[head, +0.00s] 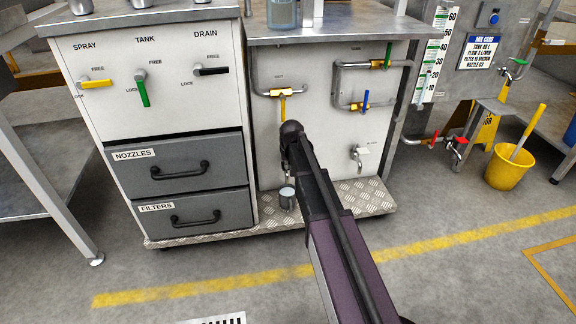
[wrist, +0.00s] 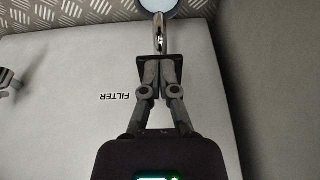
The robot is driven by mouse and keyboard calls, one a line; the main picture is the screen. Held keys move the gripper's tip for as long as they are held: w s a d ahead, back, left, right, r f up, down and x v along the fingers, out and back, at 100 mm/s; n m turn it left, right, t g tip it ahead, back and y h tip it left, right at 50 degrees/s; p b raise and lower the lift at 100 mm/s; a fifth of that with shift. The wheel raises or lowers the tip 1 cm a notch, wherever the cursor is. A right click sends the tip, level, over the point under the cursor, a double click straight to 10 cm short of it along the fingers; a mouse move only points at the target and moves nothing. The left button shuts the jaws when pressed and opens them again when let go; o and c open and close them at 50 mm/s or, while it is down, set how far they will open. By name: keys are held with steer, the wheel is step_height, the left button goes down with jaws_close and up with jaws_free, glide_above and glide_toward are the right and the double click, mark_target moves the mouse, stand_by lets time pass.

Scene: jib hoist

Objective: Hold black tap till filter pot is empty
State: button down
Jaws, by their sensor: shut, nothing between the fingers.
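In the wrist view my gripper (wrist: 159,65) is shut, its fingertips together against or just in front of a black square plate (wrist: 141,61), which looks like the black tap's lever. I cannot tell for sure whether they touch. The chrome spout (wrist: 161,38) runs on from it towards a cup (wrist: 160,7) with a bluish inside, cut by the frame's top edge. The label FILTER (wrist: 117,97) is on the panel beside it, upside down. In the head view my arm hides the gripper and the black tap. The cup also shows there (head: 287,198). I cannot make out the filter pot.
The cup stands on a checker-plate ledge (head: 345,197). A second tap (head: 360,154) is right of my arm. A yellow-handled valve (head: 282,96) is above. A cabinet with grey drawers (head: 188,167) stands left. A yellow bucket (head: 507,168) is at the right. The floor in front is clear.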

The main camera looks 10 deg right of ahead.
steer(key=shift+r+p, duration=0.6)
steer(key=shift+r, duration=0.25)
steer(key=s+p+v, duration=0.1)
steer(key=p+v, duration=0.8)
steer(key=shift+r, duration=0.2)
stand_by(0.5)
steer(key=shift+s, duration=0.1)
steer(key=s+r+g+p, duration=0.2)
steer(key=s+r+p, duration=0.35)
steer(key=s, duration=0.65)
steer(key=s+r+g+p, duration=0.1)
steer(key=s+r+p, duration=0.45)
steer(key=s, duration=0.75)
step_height(320, 180, up, 36)
steer(key=p, duration=3.7)
steer(key=shift+w+d, duration=0.15)
steer(key=shift+d, duration=0.1)
steer(key=shift+f, duration=0.1)
